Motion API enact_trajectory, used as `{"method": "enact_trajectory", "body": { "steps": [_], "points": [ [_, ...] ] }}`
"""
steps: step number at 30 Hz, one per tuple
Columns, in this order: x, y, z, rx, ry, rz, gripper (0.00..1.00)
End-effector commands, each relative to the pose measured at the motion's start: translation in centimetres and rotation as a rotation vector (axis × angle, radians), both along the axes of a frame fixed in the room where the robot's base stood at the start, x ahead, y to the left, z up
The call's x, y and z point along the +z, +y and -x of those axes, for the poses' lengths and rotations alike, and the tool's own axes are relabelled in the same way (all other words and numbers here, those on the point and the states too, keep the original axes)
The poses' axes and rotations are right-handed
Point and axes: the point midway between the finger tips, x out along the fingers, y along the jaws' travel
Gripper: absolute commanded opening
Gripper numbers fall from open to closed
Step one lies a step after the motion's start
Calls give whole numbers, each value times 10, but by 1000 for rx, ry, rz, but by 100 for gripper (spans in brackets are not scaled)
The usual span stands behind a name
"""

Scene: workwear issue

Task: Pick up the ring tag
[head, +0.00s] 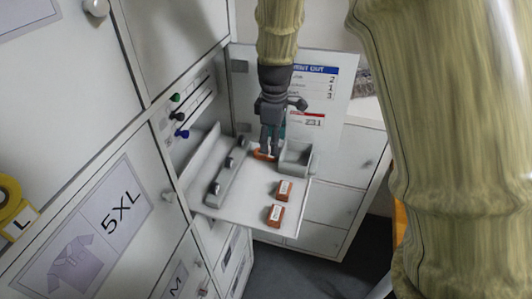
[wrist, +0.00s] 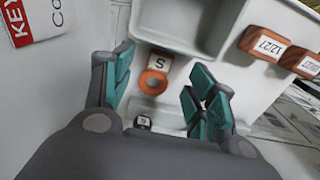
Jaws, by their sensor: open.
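The ring tag, an orange ring with a white tab marked S, lies on the pale shelf (wrist: 262,85) in the wrist view (wrist: 152,83). In the head view a bit of its orange (head: 263,156) shows beside my fingers. My gripper (head: 270,152) is open and points down at it. In the wrist view the teal-padded fingers of my gripper (wrist: 160,70) stand on either side of the ring, apart from it. I cannot tell how far the fingertips are above the shelf.
A grey open bin (head: 297,157) stands right beside my gripper. Two orange-brown labelled blocks (head: 285,190) (head: 275,215) lie nearer the front. A grey rail with knobs (head: 228,172) runs along the left. A notice panel (head: 335,85) stands behind.

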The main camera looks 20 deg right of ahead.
Motion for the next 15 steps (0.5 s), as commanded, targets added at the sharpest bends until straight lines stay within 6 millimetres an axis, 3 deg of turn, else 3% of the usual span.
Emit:
{"method": "enact_trajectory", "body": {
  "steps": [9, 15],
  "points": [
    [-28, 0, 9, -1, -4, 0, 57],
    [-42, 0, 4, 1, -1, 1, 57]
  ]
}}
